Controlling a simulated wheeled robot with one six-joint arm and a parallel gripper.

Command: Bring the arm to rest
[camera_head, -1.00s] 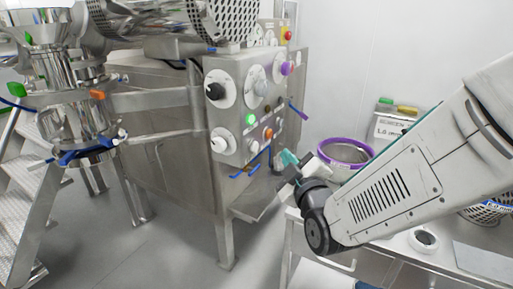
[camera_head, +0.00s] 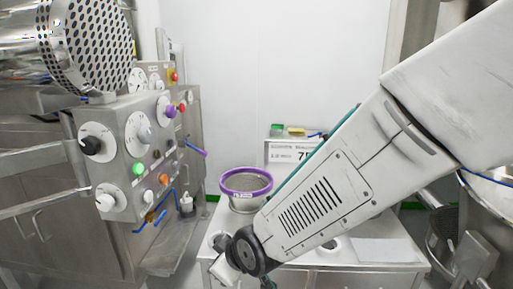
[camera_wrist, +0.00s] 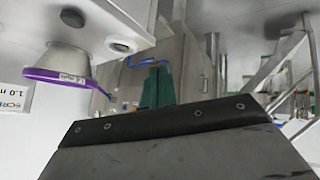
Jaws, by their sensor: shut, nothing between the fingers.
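My arm (camera_head: 320,200) crosses the head view from the upper right down to the bottom middle, in front of the small steel table. Its wrist end reaches the bottom edge there, and I cannot make out the fingers in that view. In the wrist view my gripper (camera_wrist: 158,72) shows two teal fingers close together, shut with nothing between them. They are in clear air, apart from the things around them.
A steel bowl with a purple rim (camera_head: 246,181) stands on the steel table (camera_head: 385,275), left of my arm. A labelled box (camera_head: 284,150) is behind it. A control panel (camera_head: 135,150) with knobs stands left. Steel vessels (camera_head: 490,215) are at right. The wrist view looks inverted.

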